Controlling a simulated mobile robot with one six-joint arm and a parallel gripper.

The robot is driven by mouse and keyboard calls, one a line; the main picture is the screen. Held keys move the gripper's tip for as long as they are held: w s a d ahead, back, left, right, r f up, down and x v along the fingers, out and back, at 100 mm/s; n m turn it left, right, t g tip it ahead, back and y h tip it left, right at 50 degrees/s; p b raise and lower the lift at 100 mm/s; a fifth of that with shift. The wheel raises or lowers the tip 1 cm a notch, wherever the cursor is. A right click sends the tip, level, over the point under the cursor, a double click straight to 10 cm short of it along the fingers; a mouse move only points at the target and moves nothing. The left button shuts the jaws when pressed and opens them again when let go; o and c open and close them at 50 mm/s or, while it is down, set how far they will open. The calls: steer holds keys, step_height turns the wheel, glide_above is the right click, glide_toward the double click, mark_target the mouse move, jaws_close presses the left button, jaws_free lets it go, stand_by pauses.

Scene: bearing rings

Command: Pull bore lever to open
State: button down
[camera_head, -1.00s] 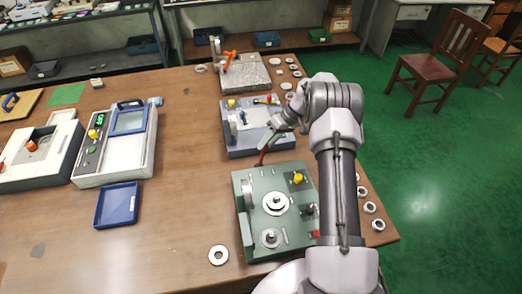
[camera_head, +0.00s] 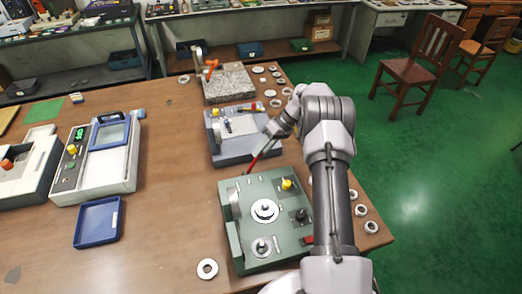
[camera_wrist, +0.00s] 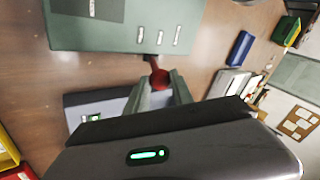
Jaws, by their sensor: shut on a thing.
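The green bore gauge machine (camera_head: 281,238) stands at the near right of the table, with round fittings, a yellow knob and a black knob on top. Its red lever (camera_head: 253,162) sticks up at a tilt from the back edge. My gripper (camera_head: 268,146) is at the lever's upper end, largely hidden by my own wrist. In the wrist view my gripper (camera_wrist: 158,92) is shut on the lever's red end (camera_wrist: 158,77), beside the green machine's edge (camera_wrist: 110,38). The lever's lower part is partly hidden.
A grey-blue device (camera_head: 240,150) stands close behind the green machine, and a granite-like block (camera_head: 228,86) behind that. Several metal rings lie along the right edge, and one ring (camera_head: 207,268) lies at front left. A blue tray (camera_head: 97,222) and white instrument (camera_head: 105,165) are left. Bare table lies between.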

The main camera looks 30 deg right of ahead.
steer(key=shift+s+d+f, duration=0.15)
steer(key=shift+s+f, duration=0.05)
steer(key=shift+f, duration=0.15)
steer(key=c, duration=1.3)
jaws_free()
steer(key=shift+o, duration=0.9)
steer(key=shift+w+d, duration=0.1)
steer(key=shift+d, duration=0.1)
steer(key=shift+a+r, duration=0.1)
steer(key=p+v, duration=0.4)
steer(key=v, duration=1.3)
steer(key=shift+r, duration=0.25)
